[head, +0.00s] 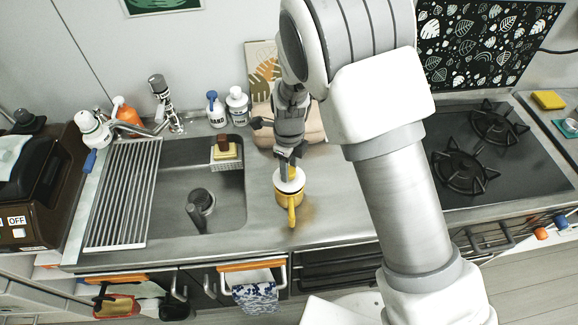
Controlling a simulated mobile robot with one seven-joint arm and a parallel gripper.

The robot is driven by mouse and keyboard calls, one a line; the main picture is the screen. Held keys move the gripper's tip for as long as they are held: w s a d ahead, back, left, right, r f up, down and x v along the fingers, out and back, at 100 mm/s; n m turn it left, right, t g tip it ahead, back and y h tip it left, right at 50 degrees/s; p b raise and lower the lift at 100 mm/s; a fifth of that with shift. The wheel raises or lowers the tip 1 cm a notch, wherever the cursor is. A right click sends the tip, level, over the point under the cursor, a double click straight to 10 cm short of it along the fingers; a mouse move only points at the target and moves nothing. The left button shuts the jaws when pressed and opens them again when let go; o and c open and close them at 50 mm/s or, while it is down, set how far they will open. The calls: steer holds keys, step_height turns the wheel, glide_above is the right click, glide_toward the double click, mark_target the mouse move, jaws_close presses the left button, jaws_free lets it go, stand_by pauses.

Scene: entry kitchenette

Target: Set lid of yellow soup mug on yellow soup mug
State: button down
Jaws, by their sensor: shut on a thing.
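The yellow soup mug (283,201) stands on the steel counter just right of the sink, with its yellow handle towards the front edge. Its lid (281,184), a pale disc with a yellow knob, is over the mug's mouth. My gripper (289,162) points down from above and is shut on the lid, apparently by the knob. The lid looks about level. From this angle I cannot tell whether it touches the rim or hangs slightly above it.
The sink (220,205) lies left of the mug, with a drying rack (125,195) beyond it. Soap bottles (237,106) and a leaf-patterned board (260,62) stand at the back. The stove (490,150) is at right. Counter right of the mug is clear, partly hidden by my arm.

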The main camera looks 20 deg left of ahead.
steer(key=shift+f+b, duration=0.6)
steer(key=shift+f, duration=0.35)
steer(key=shift+c, duration=1.7)
jaws_free()
step_height(320, 180, up, 18)
steer(key=shift+f+b, duration=0.25)
steer(key=shift+b, duration=0.2)
